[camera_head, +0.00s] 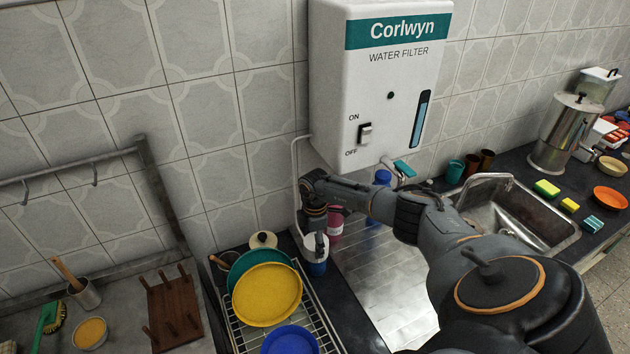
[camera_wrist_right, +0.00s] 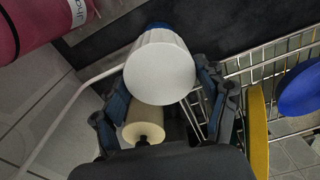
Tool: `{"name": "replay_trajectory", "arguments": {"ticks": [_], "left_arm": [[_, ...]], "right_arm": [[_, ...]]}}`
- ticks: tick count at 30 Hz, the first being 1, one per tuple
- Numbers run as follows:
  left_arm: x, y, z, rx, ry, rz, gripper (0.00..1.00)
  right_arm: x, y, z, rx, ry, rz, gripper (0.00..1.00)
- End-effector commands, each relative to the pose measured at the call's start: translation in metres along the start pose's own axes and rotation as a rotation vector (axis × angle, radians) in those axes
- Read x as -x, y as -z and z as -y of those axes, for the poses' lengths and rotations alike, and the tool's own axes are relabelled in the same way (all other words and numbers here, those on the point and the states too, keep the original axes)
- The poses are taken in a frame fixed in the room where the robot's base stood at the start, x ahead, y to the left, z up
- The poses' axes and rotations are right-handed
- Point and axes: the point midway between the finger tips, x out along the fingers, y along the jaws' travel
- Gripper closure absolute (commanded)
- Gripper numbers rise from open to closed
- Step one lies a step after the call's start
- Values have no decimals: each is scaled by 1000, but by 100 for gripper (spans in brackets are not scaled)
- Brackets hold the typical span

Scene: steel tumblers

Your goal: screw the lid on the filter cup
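My right gripper (camera_head: 317,232) points down over a white, round lid-like piece (camera_head: 311,245) with a blue part (camera_head: 316,268) under it, beside the dish rack. In the right wrist view the white piece (camera_wrist_right: 160,72) lies between the two gripper fingers (camera_wrist_right: 162,90), with a blue rim (camera_wrist_right: 158,27) at its far end. This looks like the filter cup and its lid; how they join is hidden. The fingers stand close at both sides, but contact cannot be made out. My left gripper is not in view.
A dish rack (camera_head: 238,335) holds yellow (camera_head: 267,295), teal and blue plates beside the gripper. A cream jar (camera_head: 263,239) stands behind them. A pink bottle (camera_head: 335,224) is just right of the gripper. The water filter (camera_head: 385,85) hangs above the steel drainboard (camera_head: 385,290).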

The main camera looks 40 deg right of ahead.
Motion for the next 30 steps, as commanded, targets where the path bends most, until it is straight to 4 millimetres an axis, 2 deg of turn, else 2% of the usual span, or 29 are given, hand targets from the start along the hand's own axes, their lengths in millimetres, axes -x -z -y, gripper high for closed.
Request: {"name": "replay_trajectory", "arguments": {"ticks": [1,3,17,25,30], "left_arm": [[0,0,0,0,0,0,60],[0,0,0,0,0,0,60],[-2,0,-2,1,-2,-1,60],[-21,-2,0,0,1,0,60],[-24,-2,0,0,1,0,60]], "right_arm": [[6,-12,-8,-13,-20,15,17],[6,-12,-8,-11,-20,15,3],[2,-8,-4,13,-10,12,3],[-1,-4,-6,366,-8,15,3],[1,-2,-7,494,-6,15,3]]}}
